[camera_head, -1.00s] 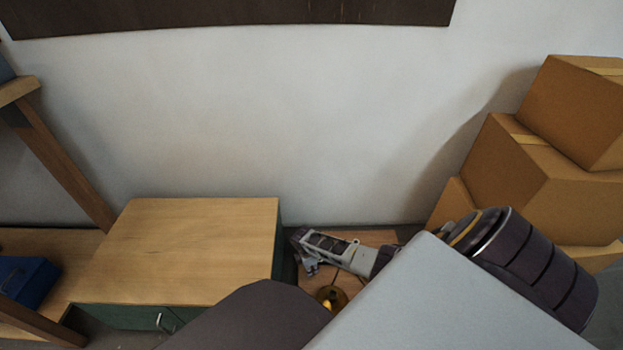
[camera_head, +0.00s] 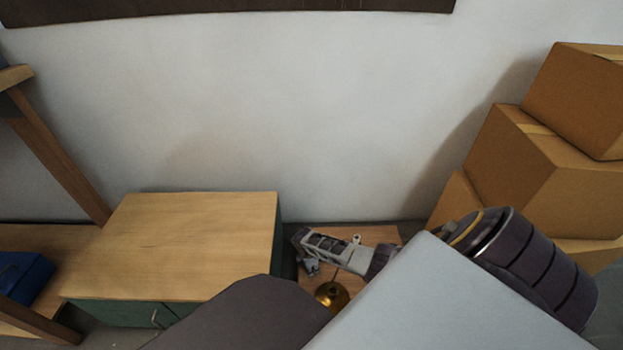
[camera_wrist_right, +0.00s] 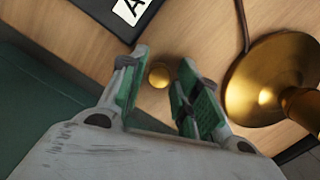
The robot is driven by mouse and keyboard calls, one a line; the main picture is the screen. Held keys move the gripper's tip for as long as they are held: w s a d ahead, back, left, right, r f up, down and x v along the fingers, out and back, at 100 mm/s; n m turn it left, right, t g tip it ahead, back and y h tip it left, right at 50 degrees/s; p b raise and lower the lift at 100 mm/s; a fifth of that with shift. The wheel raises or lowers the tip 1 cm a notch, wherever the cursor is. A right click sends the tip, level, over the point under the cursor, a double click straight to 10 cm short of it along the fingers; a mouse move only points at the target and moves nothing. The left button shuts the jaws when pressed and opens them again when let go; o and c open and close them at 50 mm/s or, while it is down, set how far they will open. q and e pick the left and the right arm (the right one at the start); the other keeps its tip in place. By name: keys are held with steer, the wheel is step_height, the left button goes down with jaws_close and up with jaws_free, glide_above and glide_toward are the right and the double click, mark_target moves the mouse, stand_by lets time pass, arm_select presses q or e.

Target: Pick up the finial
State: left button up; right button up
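The finial (camera_wrist_right: 158,74) is a small round brass-coloured piece on the wooden table top. In the right wrist view it sits between the two green-padded fingers of my right gripper (camera_wrist_right: 160,80), near their tips. The gripper is open, with a gap visible between the finial and each finger. In the head view my right gripper (camera_head: 302,254) is over the small table, and I cannot make out the finial there. My left gripper is not in view.
The brass lamp base (camera_wrist_right: 272,82) stands close to the right finger; it also shows in the head view (camera_head: 331,296). A dark flat object with a white label (camera_wrist_right: 130,10) lies beyond the fingertips. A green-sided cabinet (camera_head: 190,240) stands left, stacked cardboard boxes (camera_head: 550,180) right.

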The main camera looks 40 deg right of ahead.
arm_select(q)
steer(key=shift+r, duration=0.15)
arm_select(e)
steer(key=c, duration=0.6)
steer(key=shift+r, duration=0.25)
